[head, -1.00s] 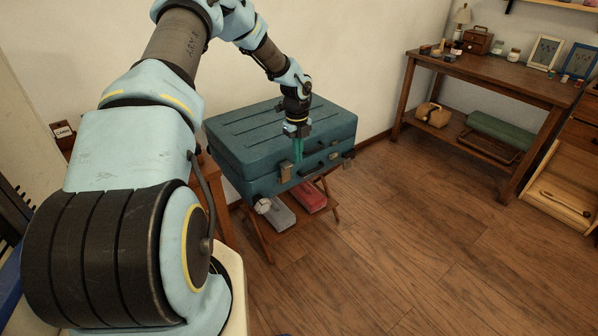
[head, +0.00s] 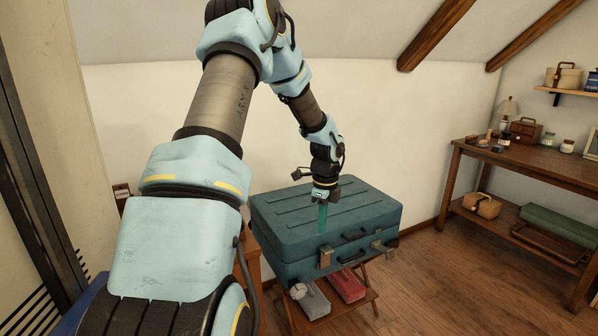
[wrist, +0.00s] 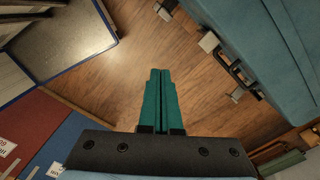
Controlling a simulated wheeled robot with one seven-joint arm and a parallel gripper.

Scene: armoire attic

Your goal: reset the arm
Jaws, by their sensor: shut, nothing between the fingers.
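My gripper (head: 322,218) points down in the head view, with its green fingers in front of the teal suitcase (head: 330,216). In the wrist view the two green fingers of my gripper (wrist: 161,74) lie together, shut with nothing between them. The suitcase (wrist: 268,45) fills the upper right of the wrist view, with a dark handle and metal latches on its side. The fingers look apart from it there. The suitcase is closed and lies flat on a wooden stand (head: 366,306).
A grey case (head: 312,299) and a red case (head: 347,285) lie on the stand's lower shelf. A wooden desk (head: 535,166) with small objects stands at the right. Roof beams (head: 436,35) slope above. Wooden floor (head: 430,285) is open between stand and desk.

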